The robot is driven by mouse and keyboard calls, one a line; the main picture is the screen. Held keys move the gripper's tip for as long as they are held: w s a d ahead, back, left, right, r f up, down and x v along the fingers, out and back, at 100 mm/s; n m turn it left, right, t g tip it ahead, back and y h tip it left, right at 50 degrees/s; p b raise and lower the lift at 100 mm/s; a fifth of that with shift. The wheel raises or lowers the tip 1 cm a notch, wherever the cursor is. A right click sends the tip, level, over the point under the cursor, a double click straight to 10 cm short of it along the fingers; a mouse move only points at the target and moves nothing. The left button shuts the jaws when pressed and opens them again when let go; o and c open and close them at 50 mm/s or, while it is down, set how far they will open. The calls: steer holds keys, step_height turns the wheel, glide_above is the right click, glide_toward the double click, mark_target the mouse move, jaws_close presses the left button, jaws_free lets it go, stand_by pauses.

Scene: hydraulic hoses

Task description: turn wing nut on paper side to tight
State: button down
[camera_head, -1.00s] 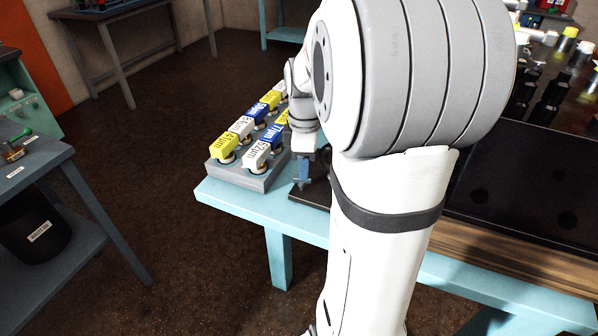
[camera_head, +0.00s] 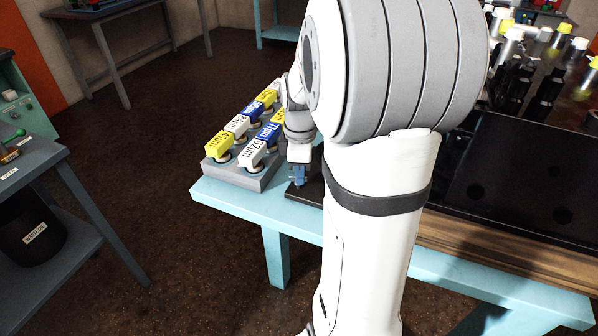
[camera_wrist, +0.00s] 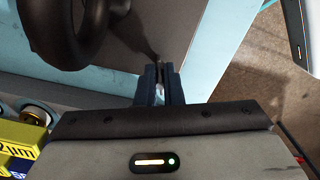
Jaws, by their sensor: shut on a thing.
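My gripper (camera_head: 299,175) points down over a dark plate at the table's near left corner. In the wrist view its blue-grey fingers (camera_wrist: 160,72) are close together, with a small bright part (camera_wrist: 158,92) between them. I cannot tell from its shape whether this is the wing nut. No paper is clearly seen. A dark ring-shaped piece (camera_wrist: 72,55) stands at the upper left of the wrist view, apart from the fingers, on a grey surface (camera_wrist: 165,22). My own arm hides much of the table in the head view.
A grey rack (camera_head: 258,182) of yellow, white and blue labelled blocks stands just left of my gripper. The light blue table (camera_head: 235,203) ends close by. A black tray (camera_head: 510,180) lies to the right. A grey side table (camera_head: 30,165) is at far left.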

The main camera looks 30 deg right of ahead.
steer(key=shift+a, duration=0.1)
steer(key=shift+m, duration=0.3)
steer(key=m, duration=0.5)
steer(key=shift+s+f, duration=0.1)
steer(key=shift+s, duration=0.05)
steer(key=m, duration=0.5)
steer(key=shift+a+m, duration=0.1)
steer(key=shift+m, duration=0.2)
steer(key=m, duration=0.5)
steer(key=shift+a, duration=0.15)
steer(key=m, duration=0.5)
steer(key=shift+f+p, duration=0.1)
steer(key=shift+p, duration=0.2)
steer(key=shift+a+m, duration=0.1)
steer(key=shift+m, duration=0.4)
steer(key=c, duration=1.6)
jaws_free()
steer(key=shift+o, duration=0.2)
